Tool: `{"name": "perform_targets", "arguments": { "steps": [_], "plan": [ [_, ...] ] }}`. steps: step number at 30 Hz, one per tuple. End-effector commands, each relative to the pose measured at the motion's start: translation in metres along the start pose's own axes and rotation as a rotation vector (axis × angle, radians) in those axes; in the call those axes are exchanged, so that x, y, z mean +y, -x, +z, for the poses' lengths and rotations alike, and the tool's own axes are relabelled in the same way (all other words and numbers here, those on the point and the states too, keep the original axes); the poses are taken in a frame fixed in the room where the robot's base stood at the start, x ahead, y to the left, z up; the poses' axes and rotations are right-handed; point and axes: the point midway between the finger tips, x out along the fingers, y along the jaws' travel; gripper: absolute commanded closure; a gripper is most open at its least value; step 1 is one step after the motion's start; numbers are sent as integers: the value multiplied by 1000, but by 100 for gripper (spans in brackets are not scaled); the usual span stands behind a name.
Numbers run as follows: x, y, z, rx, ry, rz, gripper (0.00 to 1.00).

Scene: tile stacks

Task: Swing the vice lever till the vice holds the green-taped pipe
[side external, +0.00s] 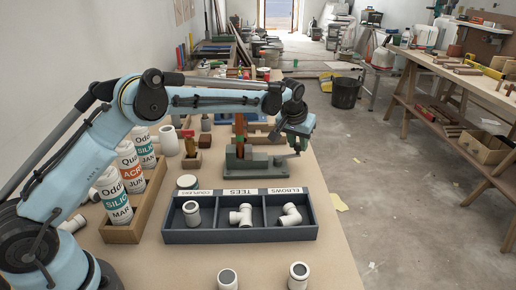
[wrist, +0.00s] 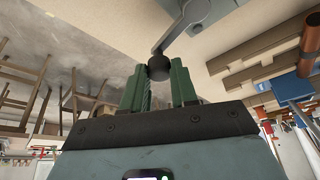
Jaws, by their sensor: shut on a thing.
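The green vice (side external: 248,160) stands on the bench behind the blue tray. An upright reddish-brown pipe (side external: 239,128) stands at its jaws; I cannot make out its green tape clearly, nor whether the jaws touch it. My gripper (side external: 300,146) is at the right end of the vice. In the wrist view my gripper (wrist: 159,82) has its two green fingers on either side of the black ball knob of the vice lever (wrist: 162,47), shut on it. The grey lever runs from the knob up to a grey hub at the top edge.
A blue three-part tray (side external: 240,237) holds white pipe fittings in front of the vice. A wooden box (side external: 135,213) of sealant tubes stands at left. Loose white fittings lie at the bench's front. The bench's right edge is close to the vice, with open floor beyond.

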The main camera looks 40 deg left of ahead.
Motion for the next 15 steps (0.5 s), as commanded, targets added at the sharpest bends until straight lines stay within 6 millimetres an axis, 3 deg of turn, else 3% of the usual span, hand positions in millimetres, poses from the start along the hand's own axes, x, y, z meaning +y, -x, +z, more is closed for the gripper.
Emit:
{"name": "perform_targets", "arguments": {
  "steps": [10, 11, 15],
  "plan": [
    [0, 1, 1, -1, -17, 6, 100],
    [0, 1, 1, -1, -17, 6, 69],
    [0, 1, 1, -1, -16, 6, 48]
  ]
}}
